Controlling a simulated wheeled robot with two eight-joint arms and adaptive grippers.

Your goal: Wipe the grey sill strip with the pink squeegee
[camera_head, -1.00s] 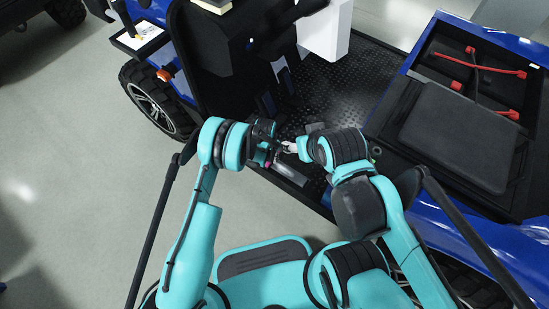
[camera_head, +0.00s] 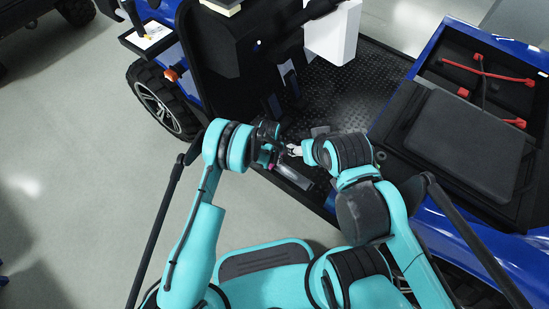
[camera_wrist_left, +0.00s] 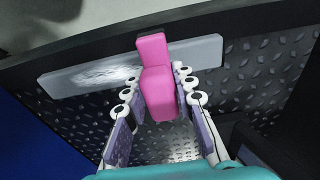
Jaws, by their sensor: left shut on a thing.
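The pink squeegee (camera_wrist_left: 158,85) is held between the fingers of my left gripper (camera_wrist_left: 157,97). In the head view only a small pink bit (camera_head: 270,166) shows beside the left gripper (camera_head: 271,158). The grey sill strip (camera_wrist_left: 205,50) lies along the vehicle's floor edge, with a whitish smear (camera_wrist_left: 105,75) left of the squeegee. The squeegee's far end overlaps the strip in the wrist view; whether it touches cannot be told. In the head view the strip (camera_head: 294,184) shows right of the left gripper. My right gripper (camera_head: 295,150) is close beside the left; its opening is too small to judge.
The vehicle's dark tread-plate floor (camera_head: 345,105) lies beyond the strip. A black seat pad (camera_head: 465,140) and red-handled parts (camera_head: 500,75) are at the right, a white box (camera_head: 333,35) at the back. A wheel (camera_head: 160,105) stands at left, with open floor beside it.

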